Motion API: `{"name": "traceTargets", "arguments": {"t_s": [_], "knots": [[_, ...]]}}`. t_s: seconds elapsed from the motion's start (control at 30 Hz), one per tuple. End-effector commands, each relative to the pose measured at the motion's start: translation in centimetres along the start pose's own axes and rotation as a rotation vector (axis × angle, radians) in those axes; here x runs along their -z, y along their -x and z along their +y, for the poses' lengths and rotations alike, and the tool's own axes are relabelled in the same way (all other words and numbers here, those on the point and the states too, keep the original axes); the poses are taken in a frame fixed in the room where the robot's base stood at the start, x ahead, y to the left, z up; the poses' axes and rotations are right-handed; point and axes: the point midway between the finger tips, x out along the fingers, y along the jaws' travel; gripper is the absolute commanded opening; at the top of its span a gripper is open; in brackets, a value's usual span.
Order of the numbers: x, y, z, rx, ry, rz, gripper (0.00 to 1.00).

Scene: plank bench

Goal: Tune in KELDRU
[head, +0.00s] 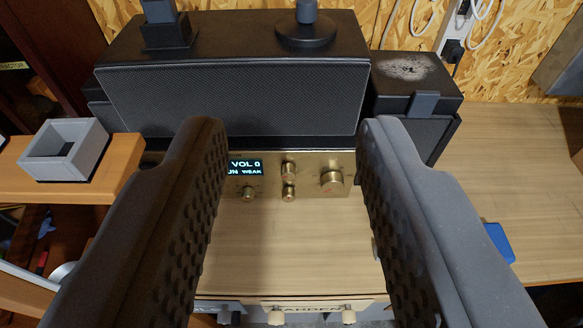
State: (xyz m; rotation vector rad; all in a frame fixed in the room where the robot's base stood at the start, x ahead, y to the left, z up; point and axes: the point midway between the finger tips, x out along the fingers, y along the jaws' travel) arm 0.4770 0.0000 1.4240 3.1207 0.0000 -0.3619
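A brass-fronted radio (312,188) stands on the bench below a dark speaker. Its small display (245,167) reads "VOL 0" above a line ending in "UN WEAK", with the left part hidden by my left finger. A large brass knob (332,180) sits at the right of the panel. Two smaller knobs, an upper (289,169) and a lower (289,193), sit in the middle, and another small knob (247,193) is under the display. My gripper (293,128) is open and empty, its fingers spread either side of the panel in the picture. The name KELDRU is not visible.
A wide black speaker (235,98) is behind the panel, with a smaller black box (412,85) at its right. A grey open box (65,150) sits on a wooden ledge at left. The bench (505,175) is mostly clear at right, with a blue object (499,242) near its front edge.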

Motion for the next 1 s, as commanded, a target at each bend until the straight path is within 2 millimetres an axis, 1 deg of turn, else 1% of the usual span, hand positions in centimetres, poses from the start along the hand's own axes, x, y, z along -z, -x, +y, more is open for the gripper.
{"name": "traceTargets", "arguments": {"t_s": [0.17,0.2,0.27,0.37,0.43,0.47,0.5,0.57,0.6,0.67,0.7,0.77,0.8,0.9,1.0], "knots": [[0.0,0.0,0.0,0.0,0.0,0.0,0.36],[0.0,0.0,0.0,0.0,0.0,0.0,0.46],[-0.2,-0.2,0.0,0.0,0.001,0.001,0.46],[-1.6,-1.7,-0.3,0.002,0.009,0.007,0.46],[-3.5,-3.5,-0.6,0.005,0.018,0.016,0.46],[-4.5,-4.5,-0.8,0.006,0.023,0.023,0.46],[-6.2,-6.0,-1.1,0.007,0.031,0.03,0.46],[-8.8,-8.3,-1.3,0.006,0.045,0.048,0.46],[-10.9,-9.8,-1.5,0.005,0.056,0.057,0.46],[-13.7,-11.8,-1.6,0.001,0.068,0.079,0.46],[-15.7,-12.9,-1.6,-0.002,0.077,0.092,0.46],[-18.7,-14.5,-1.6,-0.008,0.093,0.112,0.46],[-20.6,-15.3,-1.6,-0.012,0.103,0.125,0.46],[-25.0,-17.0,-1.4,-0.026,0.13,0.156,0.46],[-28.4,-17.9,-1.1,-0.039,0.154,0.184,0.46]]}}
